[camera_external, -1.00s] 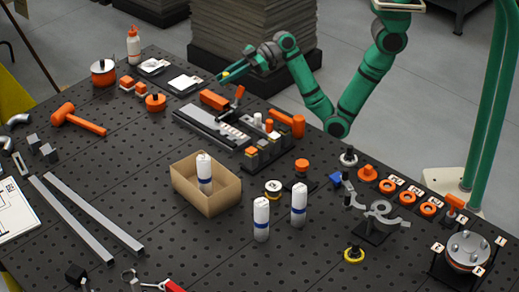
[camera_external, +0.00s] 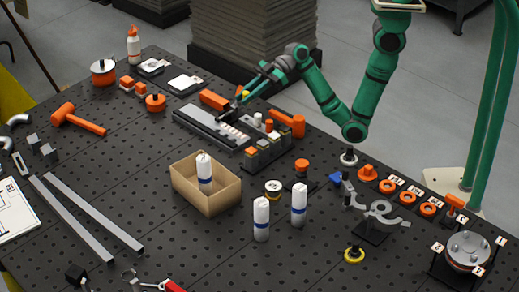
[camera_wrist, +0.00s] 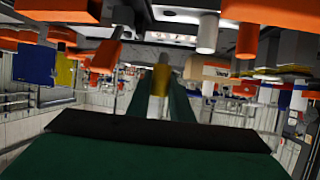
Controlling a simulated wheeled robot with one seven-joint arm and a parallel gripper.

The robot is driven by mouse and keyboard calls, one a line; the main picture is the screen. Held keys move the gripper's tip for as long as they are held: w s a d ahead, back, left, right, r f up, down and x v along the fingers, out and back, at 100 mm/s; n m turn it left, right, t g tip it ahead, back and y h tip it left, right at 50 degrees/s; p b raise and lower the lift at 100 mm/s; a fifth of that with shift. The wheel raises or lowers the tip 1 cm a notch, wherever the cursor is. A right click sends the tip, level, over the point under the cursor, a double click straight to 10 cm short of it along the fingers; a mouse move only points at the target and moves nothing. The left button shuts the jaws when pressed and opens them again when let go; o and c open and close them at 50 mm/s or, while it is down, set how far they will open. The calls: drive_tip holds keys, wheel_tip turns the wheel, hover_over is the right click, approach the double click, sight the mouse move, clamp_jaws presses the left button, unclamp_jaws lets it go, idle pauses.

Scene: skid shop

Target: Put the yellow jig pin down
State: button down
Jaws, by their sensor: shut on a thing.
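The yellow jig pin (camera_wrist: 161,79) shows in the wrist view, with a yellow part and a pale grey part, between the two green fingers of my gripper (camera_wrist: 158,98). My gripper is shut on it. In the external view my gripper (camera_external: 246,94) is over the back edge of the black bench, above the grey fixture (camera_external: 208,124) with pale labels. Only a small yellow spot of the pin shows there. I cannot tell whether the pin touches anything below it.
Close to my gripper are an orange block (camera_external: 214,100), a dark lever with an orange top and an orange hammer-like tool (camera_external: 289,122). Small blocks (camera_external: 262,150) stand right of the fixture. A cardboard box (camera_external: 206,192) holds a white bottle.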

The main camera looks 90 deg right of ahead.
wheel_tip(320, 180, down, 7)
drive_tip(key=shift+r, duration=0.15)
drive_tip(key=c, duration=1.6)
unclamp_jaws()
drive_tip(key=shift+o, duration=0.6)
drive_tip(key=v, duration=1)
drive_tip(key=shift+s+d, duration=0.25)
drive_tip(key=shift+d, duration=0.15)
